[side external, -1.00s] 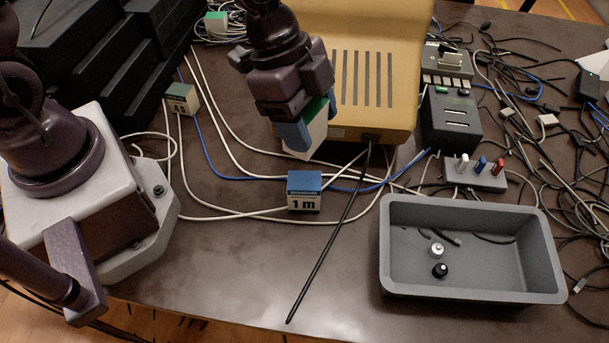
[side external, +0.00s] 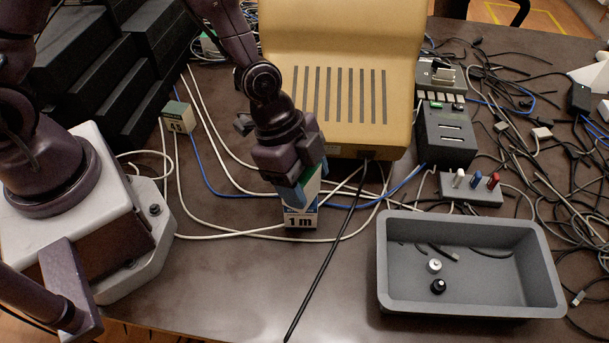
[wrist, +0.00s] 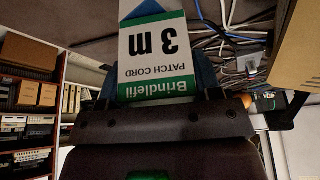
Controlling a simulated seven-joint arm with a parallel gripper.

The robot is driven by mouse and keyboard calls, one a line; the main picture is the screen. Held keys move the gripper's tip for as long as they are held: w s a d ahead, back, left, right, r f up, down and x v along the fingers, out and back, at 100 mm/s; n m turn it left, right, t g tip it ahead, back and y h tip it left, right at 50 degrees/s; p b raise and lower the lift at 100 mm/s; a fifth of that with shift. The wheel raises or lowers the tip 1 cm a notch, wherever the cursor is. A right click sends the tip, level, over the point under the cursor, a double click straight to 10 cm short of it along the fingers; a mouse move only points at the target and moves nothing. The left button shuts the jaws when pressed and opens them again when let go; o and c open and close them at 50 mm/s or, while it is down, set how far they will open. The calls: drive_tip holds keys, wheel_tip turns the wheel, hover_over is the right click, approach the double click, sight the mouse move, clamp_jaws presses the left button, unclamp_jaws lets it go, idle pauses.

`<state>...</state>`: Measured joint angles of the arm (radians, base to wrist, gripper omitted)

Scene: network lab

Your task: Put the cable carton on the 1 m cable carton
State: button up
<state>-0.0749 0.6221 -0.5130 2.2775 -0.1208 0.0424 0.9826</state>
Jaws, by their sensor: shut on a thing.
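My gripper (side external: 301,192) is shut on a white and green cable carton (side external: 313,187). In the wrist view this carton (wrist: 155,55) reads "Brindlefil PATCH CORD 3 m", upside down, between the blue fingertips. The 1 m cable carton (side external: 300,221) stands on the table, its white "1 m" face toward the side camera. The held carton is tilted in the side view and is at or just above the 1 m carton's top. The fingers hide most of that top, so I cannot tell whether the two touch.
A yellow machine (side external: 345,75) stands just behind. A grey bin (side external: 470,225) holding small knobs is at the right. Another small carton (side external: 178,117) stands at the left. Cables cross the table; its front middle is mostly clear.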

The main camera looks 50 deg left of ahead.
drive_tip(key=o, duration=1)
drive_tip(key=shift+f, duration=0.1)
drive_tip(key=s+a+r+n+t+y, duration=0.1)
drive_tip(key=s+a+r+n, duration=0.2)
drive_tip(key=r, duration=0.5)
drive_tip(key=s+a+r+n+t+y, duration=0.1)
drive_tip(key=s+a+r+n, duration=0.3)
drive_tip(key=a+r+n, duration=0.2)
drive_tip(key=s+a+r+n+t+y, duration=0.2)
drive_tip(key=s+a+r+n, duration=0.1)
drive_tip(key=a+r, duration=0.5)
drive_tip(key=shift+s+a+r+n, duration=0.15)
drive_tip(key=shift+r+n, duration=0.25)
drive_tip(key=shift+r, duration=0.55)
drive_tip(key=shift+s+a+r+n, duration=0.1)
drive_tip(key=shift+r+n, duration=0.3)
drive_tip(key=shift+r, duration=0.5)
